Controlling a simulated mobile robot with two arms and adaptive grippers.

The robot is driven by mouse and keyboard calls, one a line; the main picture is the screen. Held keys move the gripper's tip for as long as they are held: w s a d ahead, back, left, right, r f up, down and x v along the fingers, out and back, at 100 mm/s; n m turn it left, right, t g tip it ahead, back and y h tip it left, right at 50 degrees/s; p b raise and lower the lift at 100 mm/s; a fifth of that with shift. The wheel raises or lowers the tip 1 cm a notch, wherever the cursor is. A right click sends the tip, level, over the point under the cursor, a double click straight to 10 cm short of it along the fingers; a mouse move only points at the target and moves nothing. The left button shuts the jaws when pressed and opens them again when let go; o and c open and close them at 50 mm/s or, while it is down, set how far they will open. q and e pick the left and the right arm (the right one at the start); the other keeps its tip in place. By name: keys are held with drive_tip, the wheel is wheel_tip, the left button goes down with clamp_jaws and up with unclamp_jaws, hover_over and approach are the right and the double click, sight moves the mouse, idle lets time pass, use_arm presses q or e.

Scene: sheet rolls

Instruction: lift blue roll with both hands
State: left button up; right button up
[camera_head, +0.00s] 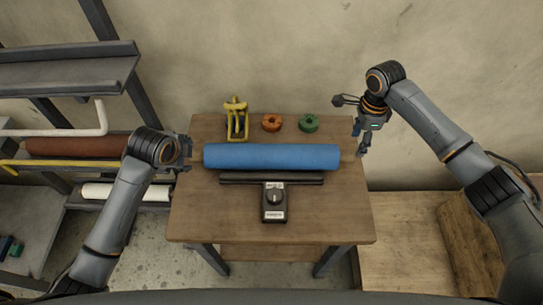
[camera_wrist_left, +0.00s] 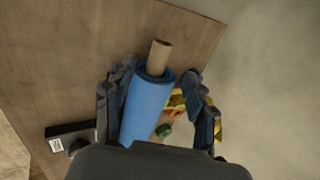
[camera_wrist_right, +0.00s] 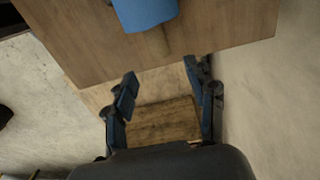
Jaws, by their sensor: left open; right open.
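The blue roll (camera_head: 272,157) lies lengthwise across the wooden table (camera_head: 325,215). In the left wrist view the roll (camera_wrist_left: 146,105) shows a brown core sticking out of one end. My left gripper (camera_head: 186,153) is open at the roll's left end. In the left wrist view the roll appears between its spread fingers; I cannot tell whether they touch it. My right gripper (camera_head: 361,140) is open and empty beyond the roll's right end, near the table's right edge. In the right wrist view the roll (camera_wrist_right: 145,12) and its core end lie ahead of the fingers, apart from them.
A black sealer (camera_head: 273,202) with a long bar lies in front of the roll. A yellow dispenser (camera_head: 236,120), an orange tape (camera_head: 271,123) and a green tape (camera_head: 309,123) stand behind it. A rack with a brown roll (camera_head: 80,146) and a white roll (camera_head: 125,192) is at left.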

sight(194, 155)
use_arm(q)
drive_tip(key=x, duration=0.9)
use_arm(e)
wheel_tip(194, 155, down, 9)
use_arm(q)
clamp_jaws()
use_arm(e)
clamp_jaws()
use_arm(q)
drive_tip(key=shift+w+r, duration=0.1)
drive_tip(key=shift+r, duration=0.2)
use_arm(e)
drive_tip(key=shift+w+r, duration=0.15)
drive_tip(key=shift+r, duration=0.1)
